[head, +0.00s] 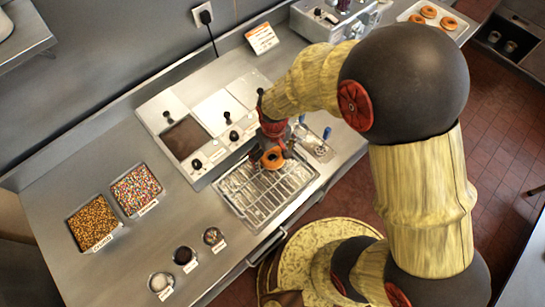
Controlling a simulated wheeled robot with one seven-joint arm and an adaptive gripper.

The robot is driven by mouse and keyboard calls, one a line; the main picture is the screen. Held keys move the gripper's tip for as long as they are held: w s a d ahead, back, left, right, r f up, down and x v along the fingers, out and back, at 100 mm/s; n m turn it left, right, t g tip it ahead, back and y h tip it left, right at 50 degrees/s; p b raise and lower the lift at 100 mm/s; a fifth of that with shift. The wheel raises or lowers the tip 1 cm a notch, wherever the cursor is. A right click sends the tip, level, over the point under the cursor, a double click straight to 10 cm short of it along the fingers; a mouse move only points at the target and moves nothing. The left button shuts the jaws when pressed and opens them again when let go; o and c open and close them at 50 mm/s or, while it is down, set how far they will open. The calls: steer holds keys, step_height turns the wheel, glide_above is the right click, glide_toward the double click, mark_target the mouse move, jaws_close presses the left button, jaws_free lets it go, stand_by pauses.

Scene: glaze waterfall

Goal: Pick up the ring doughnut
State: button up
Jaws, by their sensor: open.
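An orange-brown ring doughnut (266,161) shows in the head view at the far edge of the wire rack (259,203), just under the end of my arm. My red and dark gripper (274,149) is directly above and around it, pointing down. The gripper is open, and its fingers are partly hidden by its own body. I cannot tell whether the fingers touch the doughnut, or whether the doughnut rests on the rack.
Behind the rack are glaze wells with black-knobbed lids (222,112). Trays of peanuts (93,222) and sprinkles (136,189) and several small bowls (184,256) stand left. A white tray (458,33) of other ring doughnuts lies at the far right.

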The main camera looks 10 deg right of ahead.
steer(key=c, duration=0.4)
steer(key=c, duration=0.7)
steer(key=shift+c, duration=0.7)
